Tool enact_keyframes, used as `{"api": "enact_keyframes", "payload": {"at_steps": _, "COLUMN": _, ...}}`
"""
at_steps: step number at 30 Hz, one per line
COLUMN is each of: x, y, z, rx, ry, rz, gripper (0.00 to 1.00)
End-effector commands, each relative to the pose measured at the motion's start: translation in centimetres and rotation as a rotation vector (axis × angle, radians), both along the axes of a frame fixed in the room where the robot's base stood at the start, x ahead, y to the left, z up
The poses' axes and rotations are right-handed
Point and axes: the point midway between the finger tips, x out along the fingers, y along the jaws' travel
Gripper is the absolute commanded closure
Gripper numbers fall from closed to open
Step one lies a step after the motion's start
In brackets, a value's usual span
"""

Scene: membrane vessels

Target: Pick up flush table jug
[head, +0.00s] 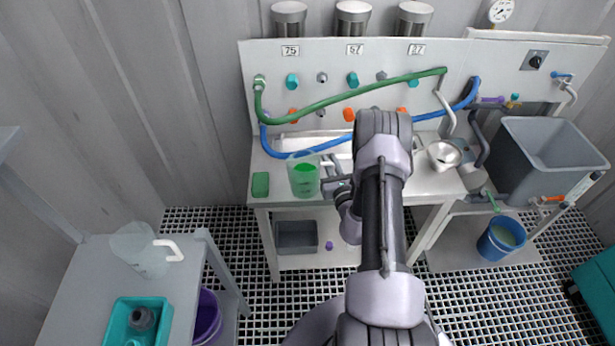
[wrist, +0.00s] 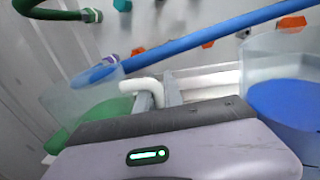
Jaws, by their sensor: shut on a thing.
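A clear jug (head: 303,178) with green in it is at the left part of the sink bench, at my gripper. In the wrist view the jug (wrist: 88,108) is on the left, with its white handle (wrist: 145,86) reaching toward my fingers. My gripper (head: 333,178) is shut on this handle; in the wrist view the gripper (wrist: 158,95) shows its two grey fingers close together there. I cannot tell whether the jug's base touches the bench. A second clear jug (head: 138,250) with a white handle stands on the left side table.
A clear vessel with blue inside (wrist: 288,100) is close to my gripper's right in the wrist view. A blue hose (head: 290,155) and a green hose (head: 330,100) hang behind. A green pad (head: 260,185) lies left of the jug.

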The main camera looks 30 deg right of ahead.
Motion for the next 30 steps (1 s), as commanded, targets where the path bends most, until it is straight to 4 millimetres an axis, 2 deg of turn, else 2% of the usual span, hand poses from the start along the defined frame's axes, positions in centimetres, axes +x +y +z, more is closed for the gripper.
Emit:
{"api": "enact_keyframes", "payload": {"at_steps": 7, "x": 0.0, "y": 0.1, "z": 0.3, "rx": 0.0, "ry": 0.003, "rz": 0.002, "gripper": 1.0}}
{"api": "enact_keyframes", "payload": {"at_steps": 15, "x": 0.0, "y": 0.0, "z": 3.9, "rx": 0.0, "ry": 0.0, "rz": 0.001, "gripper": 1.0}}
{"api": "enact_keyframes", "payload": {"at_steps": 20, "x": -2.8, "y": -0.4, "z": 3.9, "rx": 0.003, "ry": 0.002, "rz": -0.002, "gripper": 1.0}}
{"api": "enact_keyframes", "payload": {"at_steps": 30, "x": -12.1, "y": -1.8, "z": 4.8, "rx": 0.004, "ry": 0.001, "rz": -0.006, "gripper": 1.0}}
